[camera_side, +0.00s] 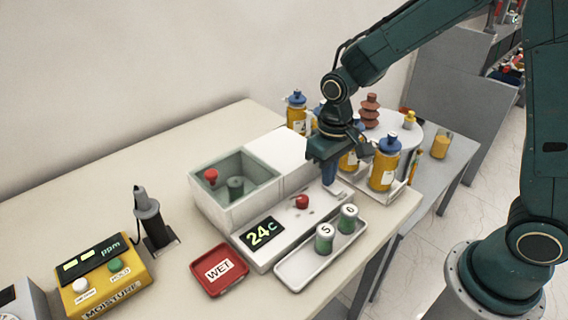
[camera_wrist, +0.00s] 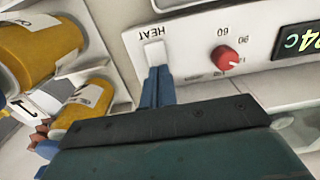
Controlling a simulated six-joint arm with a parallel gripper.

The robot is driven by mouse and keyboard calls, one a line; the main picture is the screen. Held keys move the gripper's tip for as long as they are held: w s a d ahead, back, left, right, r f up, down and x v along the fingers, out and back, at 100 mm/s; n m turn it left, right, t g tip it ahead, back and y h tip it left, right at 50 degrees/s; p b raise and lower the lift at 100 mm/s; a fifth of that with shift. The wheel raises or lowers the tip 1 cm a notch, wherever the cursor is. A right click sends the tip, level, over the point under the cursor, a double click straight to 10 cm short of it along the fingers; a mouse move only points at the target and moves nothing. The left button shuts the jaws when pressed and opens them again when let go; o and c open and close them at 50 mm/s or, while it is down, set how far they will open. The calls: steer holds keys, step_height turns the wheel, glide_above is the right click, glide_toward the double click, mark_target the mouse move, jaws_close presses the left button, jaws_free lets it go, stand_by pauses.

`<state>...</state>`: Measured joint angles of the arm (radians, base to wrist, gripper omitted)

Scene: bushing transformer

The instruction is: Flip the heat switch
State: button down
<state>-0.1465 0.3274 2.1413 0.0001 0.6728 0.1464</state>
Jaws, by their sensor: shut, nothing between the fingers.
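The heat switch (camera_wrist: 155,52) is a white rocker beside the word HEAT on the white bath unit's front panel, seen in the wrist view. My gripper (camera_wrist: 158,74) is shut and empty, with its blue fingertips right at the switch's near edge. I cannot tell whether they press on it. In the side view my gripper (camera_side: 329,178) points down over the right end of the bath unit (camera_side: 222,218) and hides the switch. The red dial (camera_wrist: 224,58) sits beside the switch. The display (camera_side: 262,233) reads 24 C.
Yellow bottles (camera_side: 384,166) stand close to my gripper on the right. A red WET tray (camera_side: 219,285) and a yellow moisture meter (camera_side: 136,281) are at the left.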

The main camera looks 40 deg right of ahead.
stand_by(0.3)
steer(key=shift+r, duration=3.45)
steer(key=shift+r, duration=0.1)
steer(key=s+d+r+t, duration=0.2)
steer(key=s+r, duration=0.3)
steer(key=s, duration=0.4)
steer(key=s+d+r+t, duration=0.3)
steer(key=s+r, duration=0.2)
steer(key=s, duration=0.4)
steer(key=shift+d+t, duration=0.15)
steer(key=shift+t, duration=0.15)
